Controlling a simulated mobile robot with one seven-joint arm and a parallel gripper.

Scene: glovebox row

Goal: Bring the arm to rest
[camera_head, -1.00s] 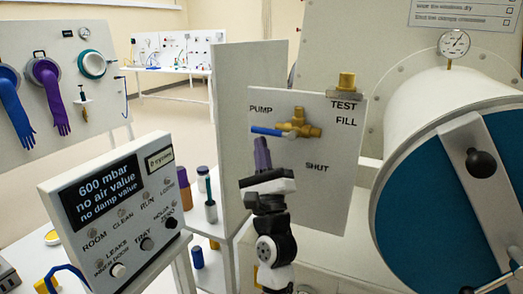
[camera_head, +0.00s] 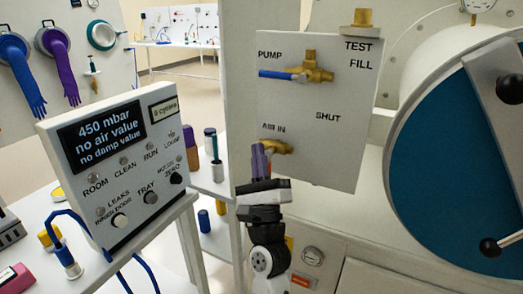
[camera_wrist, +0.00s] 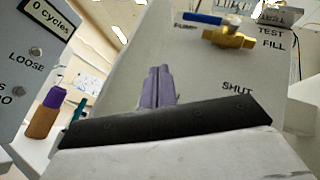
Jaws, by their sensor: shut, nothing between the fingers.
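My arm stands up in front of the white valve panel (camera_head: 335,150) in the head view. My gripper (camera_head: 259,158) points upward with its purple fingers shut and empty. The fingers overlap the left part of the lower brass valve (camera_head: 278,147), labelled AIR IN, so its handle is hidden; I cannot tell if they touch. In the wrist view the closed fingers (camera_wrist: 158,85) rise in front of the panel. The upper brass valve (camera_head: 312,70), labelled PUMP, has its blue handle lying level to the left.
A control box (camera_head: 120,160) reading 450 mbar stands to the left. A large drum with a blue door (camera_head: 460,170) is close on the right. Bottles (camera_head: 191,150) stand on a shelf behind left. A blue hose (camera_head: 140,265) hangs in front.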

